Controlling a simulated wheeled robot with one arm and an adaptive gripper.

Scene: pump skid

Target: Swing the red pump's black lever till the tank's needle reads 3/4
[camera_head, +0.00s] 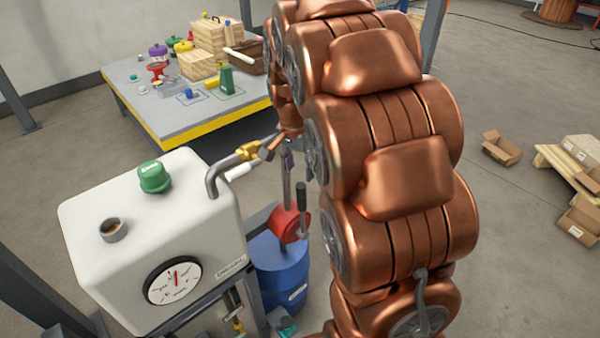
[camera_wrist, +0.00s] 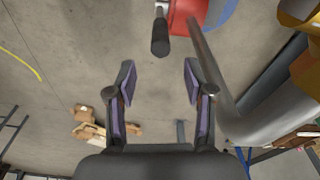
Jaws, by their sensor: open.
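The white tank (camera_head: 150,235) stands at the left in the head view. On its front is a round gauge (camera_head: 174,281), its red needle pointing nearly straight up; the dial's marks are too small to read surely. The red pump (camera_head: 290,227) sits on the blue drum to the right of the tank. Its black lever (camera_head: 302,200) stands roughly upright. In the wrist view the lever's black grip (camera_wrist: 160,38) lies beyond and between my open fingertips, and part of the red pump (camera_wrist: 188,15) shows behind it. My gripper (camera_wrist: 158,78) is open and empty, apart from the lever.
The blue drum (camera_head: 280,268) stands beside the tank. A grey pipe (camera_wrist: 220,85) runs close on the gripper's right in the wrist view. A yellow-edged table (camera_head: 185,120) with various items stands behind. Cardboard boxes (camera_head: 500,148) lie at the right. My copper arm hides much of the middle.

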